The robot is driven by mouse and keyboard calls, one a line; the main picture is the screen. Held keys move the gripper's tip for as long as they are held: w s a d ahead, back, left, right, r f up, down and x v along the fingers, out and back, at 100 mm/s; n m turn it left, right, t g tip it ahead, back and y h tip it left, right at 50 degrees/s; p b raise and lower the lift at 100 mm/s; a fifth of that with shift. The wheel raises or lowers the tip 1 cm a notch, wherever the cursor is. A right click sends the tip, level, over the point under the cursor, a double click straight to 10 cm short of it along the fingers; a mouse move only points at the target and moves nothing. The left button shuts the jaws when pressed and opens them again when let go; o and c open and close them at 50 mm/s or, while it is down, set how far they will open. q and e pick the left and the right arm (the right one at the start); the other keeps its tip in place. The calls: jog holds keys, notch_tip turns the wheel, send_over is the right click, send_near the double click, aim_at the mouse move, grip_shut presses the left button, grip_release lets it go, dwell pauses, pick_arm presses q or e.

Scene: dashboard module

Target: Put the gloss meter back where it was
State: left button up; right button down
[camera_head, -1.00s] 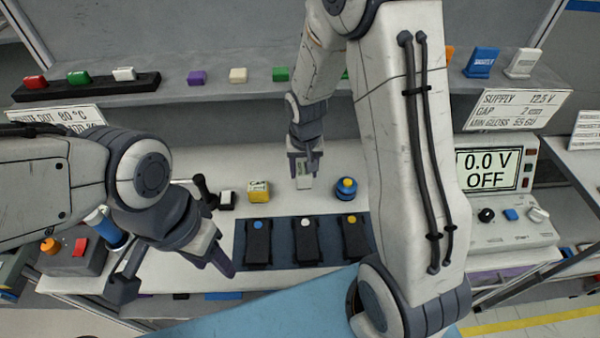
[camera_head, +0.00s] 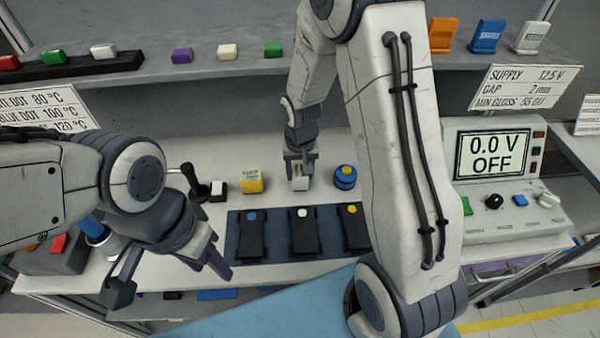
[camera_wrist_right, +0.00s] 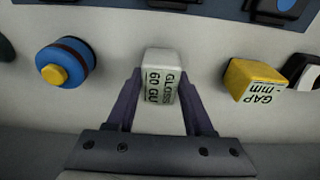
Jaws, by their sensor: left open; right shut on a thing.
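The gloss meter is a small whitish block (camera_wrist_right: 160,82) with "GLOSS 60 GU" lettering, seen in the right wrist view between the fingers of my right gripper (camera_wrist_right: 162,105). In the head view, my right gripper (camera_head: 300,170) points down at the back of the white table, shut on the gloss meter (camera_head: 300,184). I cannot tell whether the meter touches the table. It is between the yellow gap gauge (camera_head: 251,181) and the blue round device with a yellow top (camera_head: 345,178). My left gripper (camera_head: 170,275) is open and empty, left of the dark blue mat.
The dark blue mat (camera_head: 277,256) holds three black modules with blue, white and yellow dots. The power supply (camera_head: 495,165) at right reads 0.0 V OFF. A shelf (camera_head: 200,67) with coloured blocks runs behind. A small black-and-white item (camera_head: 219,190) stands left of the gauge.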

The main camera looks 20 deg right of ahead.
aim_at(298, 176)
jog(key=shift+f, duration=0.2)
jog(key=shift+c, duration=1.4)
grip_release()
jog(key=shift+r, duration=0.6)
notch_tip(298, 176, up, 11)
jog(key=s+a, duration=0.1)
jog(key=s, duration=0.1)
jog(key=s+a+r+n, duration=0.1)
jog(key=s+a+n, duration=0.2)
jog(key=s, duration=0.4)
jog(key=s+a+r+n+g+y, duration=0.1)
jog(key=s+a+n, duration=0.3)
jog(key=s, duration=0.3)
jog(key=s+a+r+n, duration=0.1)
jog(key=s+a+n, duration=0.2)
jog(key=s+a, duration=0.3)
jog(key=shift+s+n, duration=0.3)
jog(key=shift+s, duration=0.55)
